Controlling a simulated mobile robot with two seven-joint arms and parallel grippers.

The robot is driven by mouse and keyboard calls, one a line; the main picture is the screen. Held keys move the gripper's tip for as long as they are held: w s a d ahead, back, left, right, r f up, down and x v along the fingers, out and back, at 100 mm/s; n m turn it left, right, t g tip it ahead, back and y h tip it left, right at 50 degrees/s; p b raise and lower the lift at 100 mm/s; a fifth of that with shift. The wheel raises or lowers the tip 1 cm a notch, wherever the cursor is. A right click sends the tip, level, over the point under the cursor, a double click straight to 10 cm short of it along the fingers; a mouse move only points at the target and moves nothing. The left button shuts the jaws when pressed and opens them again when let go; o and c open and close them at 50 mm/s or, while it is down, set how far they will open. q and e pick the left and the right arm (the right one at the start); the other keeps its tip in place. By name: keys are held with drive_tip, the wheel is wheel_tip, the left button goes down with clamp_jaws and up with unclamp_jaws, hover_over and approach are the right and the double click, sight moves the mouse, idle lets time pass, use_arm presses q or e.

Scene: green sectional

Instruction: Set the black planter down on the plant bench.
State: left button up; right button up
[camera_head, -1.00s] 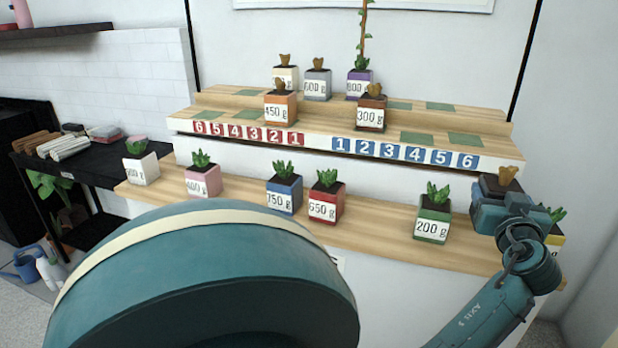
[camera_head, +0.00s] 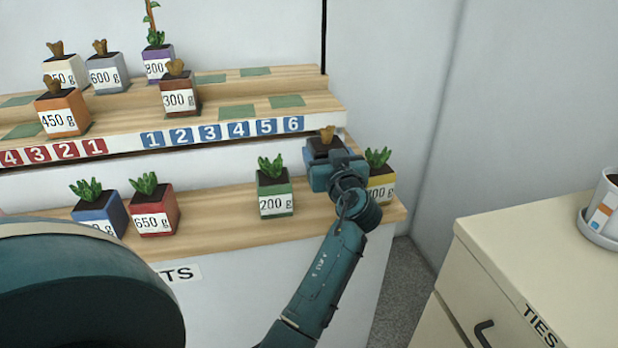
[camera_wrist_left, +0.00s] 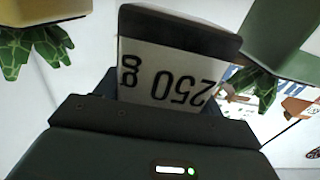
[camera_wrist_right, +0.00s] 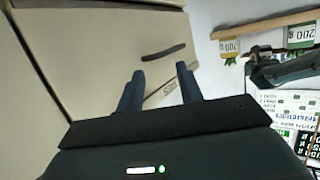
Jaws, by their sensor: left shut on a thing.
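The black planter (camera_head: 320,152), with a brown plant, is in my left gripper (camera_head: 332,168), behind the jaws in the head view. The left wrist view shows its dark side and its "250 g" label (camera_wrist_left: 170,75) upside down between the jaws. It is between the green 200 g planter (camera_head: 275,200) and the yellow planter (camera_head: 382,188), at the right end of the plant bench (camera_head: 235,222). Its lower part is hidden by the gripper, so I cannot tell whether it touches the bench. My right gripper (camera_wrist_right: 160,88) is open and empty in the right wrist view.
A blue planter (camera_head: 102,214) and a red 650 g planter (camera_head: 153,218) stand left on the bench. Behind is a stepped stand (camera_head: 225,105) with numbered squares and more planters. A cream cabinet (camera_head: 540,250) stands at the right, with a white pot on it.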

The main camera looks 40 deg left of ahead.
use_arm(q)
wheel_tip(320, 180, down, 7)
drive_tip(key=shift+r+b, duration=0.15)
drive_tip(key=shift+b, duration=0.35)
drive_tip(key=shift+f, duration=0.2)
drive_tip(key=o, duration=1.1)
drive_tip(key=shift+o, duration=0.2)
drive_tip(key=shift+r, duration=0.1)
